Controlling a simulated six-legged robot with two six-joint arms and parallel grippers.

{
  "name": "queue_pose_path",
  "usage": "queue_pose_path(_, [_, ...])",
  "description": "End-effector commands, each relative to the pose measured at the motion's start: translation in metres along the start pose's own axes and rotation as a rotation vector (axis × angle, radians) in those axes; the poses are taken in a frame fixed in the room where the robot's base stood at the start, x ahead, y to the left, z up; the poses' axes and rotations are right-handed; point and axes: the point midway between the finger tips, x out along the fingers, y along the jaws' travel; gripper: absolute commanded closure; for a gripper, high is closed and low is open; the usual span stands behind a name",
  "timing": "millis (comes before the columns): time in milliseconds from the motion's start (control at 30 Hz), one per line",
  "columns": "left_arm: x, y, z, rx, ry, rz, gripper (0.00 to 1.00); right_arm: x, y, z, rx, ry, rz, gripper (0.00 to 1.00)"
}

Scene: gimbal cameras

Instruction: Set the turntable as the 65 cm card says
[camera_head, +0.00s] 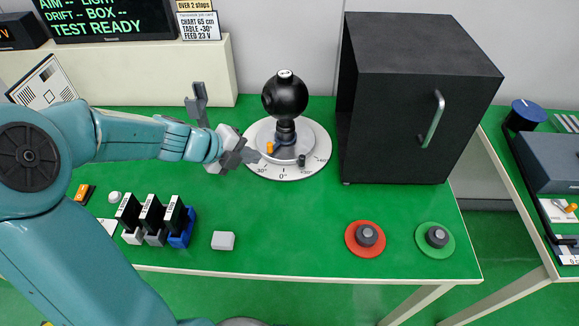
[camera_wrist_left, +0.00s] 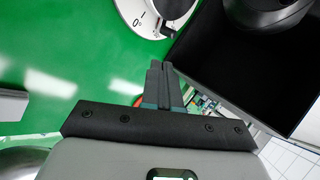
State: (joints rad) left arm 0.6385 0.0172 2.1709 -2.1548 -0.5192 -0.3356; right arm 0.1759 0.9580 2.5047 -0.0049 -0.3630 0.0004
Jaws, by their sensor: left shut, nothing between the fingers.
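The turntable (camera_head: 318,140) is a pale disc on a white ring marked in degrees, with 0° at the front. A black ball-shaped device (camera_head: 285,95) stands on it. A small orange peg (camera_head: 270,147) sits at its left and a dark peg (camera_head: 301,160) at its front right, near the +30° mark. The ring also shows in the left wrist view (camera_wrist_left: 146,18). The card (camera_head: 200,26) reads "CHART 65 cm, TABLE -30°, FEED 23 V". My left gripper (camera_head: 250,156) is shut and empty, at the turntable's left front edge; contact is unclear. My right gripper is out of view.
A black cabinet (camera_head: 405,110) with a handle stands close right of the turntable. The green bench (camera_head: 290,220) is clear between.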

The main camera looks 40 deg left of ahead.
Motion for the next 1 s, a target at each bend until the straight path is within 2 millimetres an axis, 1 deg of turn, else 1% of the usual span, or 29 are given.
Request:
queue_pose_path(33, [0.010, 0.011, -0.001, 0.000, 0.000, -0.001, 1.00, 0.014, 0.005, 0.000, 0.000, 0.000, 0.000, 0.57])
queue_pose_path(133, [0.016, 0.019, -0.002, 0.000, 0.000, 0.000, 1.00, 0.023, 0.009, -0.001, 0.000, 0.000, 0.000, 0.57])
queue_pose_path(267, [0.019, 0.022, -0.003, 0.001, 0.001, 0.000, 1.00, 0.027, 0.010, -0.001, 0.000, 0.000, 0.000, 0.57])
queue_pose_path(367, [0.028, 0.022, -0.004, 0.003, 0.003, 0.000, 1.00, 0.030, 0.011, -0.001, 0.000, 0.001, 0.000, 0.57])
queue_pose_path(467, [0.046, 0.023, -0.004, 0.001, 0.005, 0.001, 1.00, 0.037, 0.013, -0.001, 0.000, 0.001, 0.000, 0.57])
queue_pose_path(633, [0.085, 0.024, -0.003, 0.002, 0.004, 0.001, 1.00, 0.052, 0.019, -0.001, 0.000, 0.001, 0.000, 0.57])
queue_pose_path(800, [0.121, 0.023, -0.002, 0.002, 0.004, 0.000, 1.00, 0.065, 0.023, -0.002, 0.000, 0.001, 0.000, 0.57])
queue_pose_path(900, [0.130, 0.007, -0.001, 0.005, 0.003, 0.000, 1.00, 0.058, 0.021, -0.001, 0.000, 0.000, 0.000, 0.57])
queue_pose_path(1000, [0.138, -0.002, 0.000, 0.002, 0.002, 0.000, 1.00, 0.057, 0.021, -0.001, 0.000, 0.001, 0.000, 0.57])
